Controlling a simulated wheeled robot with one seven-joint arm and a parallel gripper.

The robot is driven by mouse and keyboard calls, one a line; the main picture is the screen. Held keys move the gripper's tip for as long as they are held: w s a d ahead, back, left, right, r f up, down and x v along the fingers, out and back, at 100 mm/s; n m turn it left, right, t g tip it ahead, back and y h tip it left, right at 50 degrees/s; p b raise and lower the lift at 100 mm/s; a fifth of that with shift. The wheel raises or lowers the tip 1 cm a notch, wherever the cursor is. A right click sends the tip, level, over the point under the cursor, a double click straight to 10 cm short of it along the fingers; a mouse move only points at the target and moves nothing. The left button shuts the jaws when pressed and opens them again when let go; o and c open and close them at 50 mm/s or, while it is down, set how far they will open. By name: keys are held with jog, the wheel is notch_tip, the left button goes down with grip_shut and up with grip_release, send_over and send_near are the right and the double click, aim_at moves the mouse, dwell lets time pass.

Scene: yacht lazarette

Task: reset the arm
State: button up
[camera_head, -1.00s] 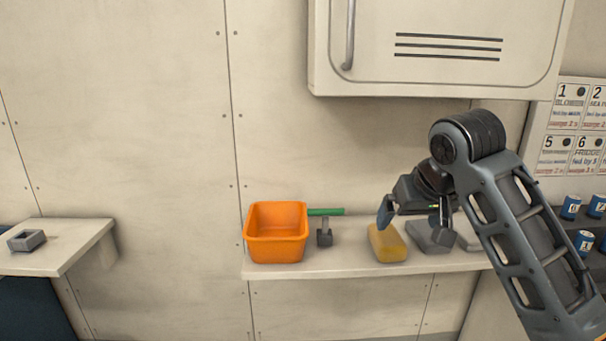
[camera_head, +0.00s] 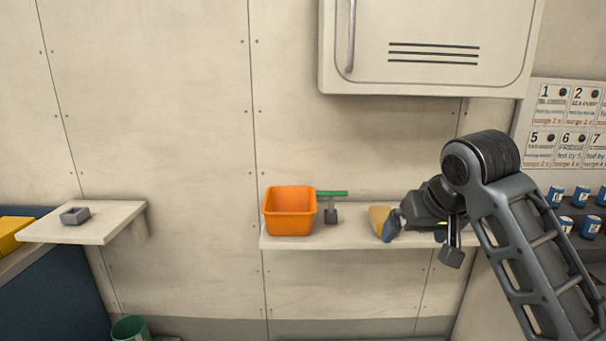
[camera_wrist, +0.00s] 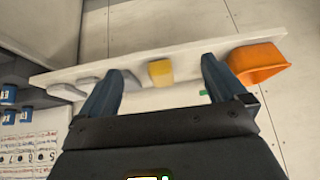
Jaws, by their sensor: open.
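My gripper (camera_head: 422,240) is at the right of the head view, in front of the wall shelf (camera_head: 350,238), and hides part of it. In the wrist view my gripper (camera_wrist: 160,85) shows its two fingers wide apart, with nothing held between them. A yellow block (camera_head: 379,221) on the shelf is partly behind my gripper in the head view. In the wrist view the yellow block (camera_wrist: 160,73) appears beyond and between the fingers, apart from them.
An orange bin (camera_head: 290,222) and a green-handled tool (camera_head: 331,205) stand on the shelf. A cabinet (camera_head: 425,50) hangs above. Blue cans (camera_head: 566,224) stand at right. A side shelf (camera_head: 100,224) at left holds a grey block (camera_head: 75,216). A green bucket (camera_head: 130,328) is below.

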jog(key=s+a+f+m+t+y, duration=0.1)
jog(key=s+a+f+t+y, duration=0.1)
jog(key=s+a+f, duration=0.45)
jog(key=s+a+f+m+t+y, duration=0.1)
jog(key=s+a+f+t, duration=0.15)
jog(key=s+f, duration=1.1)
jog(key=s, duration=0.1)
jog(key=s+d+m+t+h, duration=0.1)
jog(key=s+d, duration=0.1)
jog(key=s, duration=0.7)
jog(key=s+d+t+h, duration=0.1)
jog(key=s+d, duration=0.2)
jog(key=s, duration=0.5)
jog(key=s+d+r+n, duration=0.1)
jog(key=s+r, duration=0.1)
jog(key=s, duration=0.2)
jog(key=s+d+r+t+h, duration=0.1)
jog(key=s+d+r, duration=0.1)
jog(key=s+r, duration=0.1)
jog(key=s+d+r+n, duration=0.1)
jog(key=s+r, duration=0.2)
jog(key=s, duration=0.3)
jog(key=shift+d+n, duration=0.3)
jog(key=shift+d, duration=0.05)
jog(key=shift+s+r+t, duration=0.1)
jog(key=shift+t, duration=0.15)
